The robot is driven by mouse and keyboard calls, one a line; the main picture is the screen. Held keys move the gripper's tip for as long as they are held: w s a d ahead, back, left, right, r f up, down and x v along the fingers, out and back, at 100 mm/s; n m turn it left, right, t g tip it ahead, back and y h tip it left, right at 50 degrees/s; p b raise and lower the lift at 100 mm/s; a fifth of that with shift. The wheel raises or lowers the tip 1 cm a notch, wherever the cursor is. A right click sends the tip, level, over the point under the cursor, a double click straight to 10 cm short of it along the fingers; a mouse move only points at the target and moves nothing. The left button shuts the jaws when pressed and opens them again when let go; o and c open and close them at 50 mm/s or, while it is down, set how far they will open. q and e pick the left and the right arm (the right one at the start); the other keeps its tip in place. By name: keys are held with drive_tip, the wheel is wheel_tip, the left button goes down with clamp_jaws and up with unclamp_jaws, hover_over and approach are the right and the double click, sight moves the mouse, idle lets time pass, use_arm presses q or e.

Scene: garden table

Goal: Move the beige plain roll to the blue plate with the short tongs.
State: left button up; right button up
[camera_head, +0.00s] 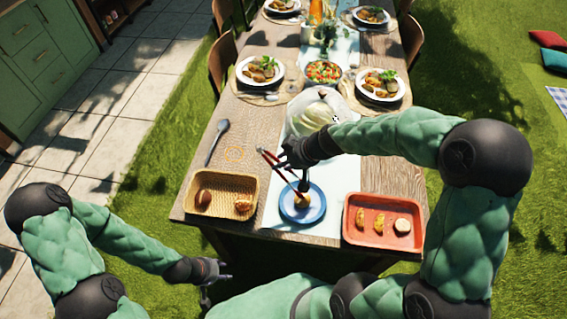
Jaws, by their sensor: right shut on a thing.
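My right gripper (296,158) is shut on the short tongs (273,160), which have red arms and slant down over the blue plate (317,213).
A red tray (350,235) with several bread pieces is right of the plate. A glass dome (318,110) stands behind my right gripper. A dark utensil (217,142) lies at the left. Full plates and a salad bowl (323,73) fill the far table.

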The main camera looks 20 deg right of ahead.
wheel_tip(320, 180, up, 7)
drive_tip(key=p, duration=0.4)
idle(0.7)
